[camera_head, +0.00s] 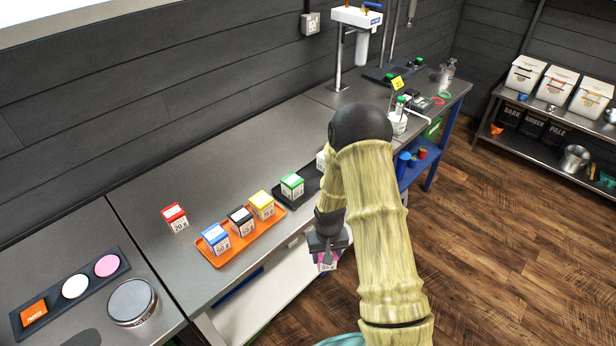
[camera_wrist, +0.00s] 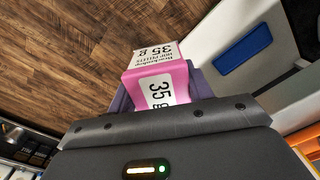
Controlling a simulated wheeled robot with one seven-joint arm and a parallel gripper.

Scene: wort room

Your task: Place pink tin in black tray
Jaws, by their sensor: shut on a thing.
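The pink tin (camera_wrist: 176,78), labelled 35 g, is held in my gripper (camera_wrist: 195,85), which is shut on it in the wrist view. In the head view the pink tin (camera_head: 327,262) shows below my gripper (camera_head: 328,250), out past the front edge of the counter, over the floor side. The black tray (camera_head: 304,194) lies on the counter behind my arm. A green tin (camera_head: 292,186) is on its left part and a white-topped tin (camera_head: 320,160) is partly hidden at its far part. My arm hides some of the tray.
An orange tray (camera_head: 226,258) with blue, black and yellow tins sits left of the black tray. A red tin (camera_head: 175,217) stands on the counter behind it. A round scale-like disc (camera_head: 132,302) is at front left. Counter behind the trays is clear.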

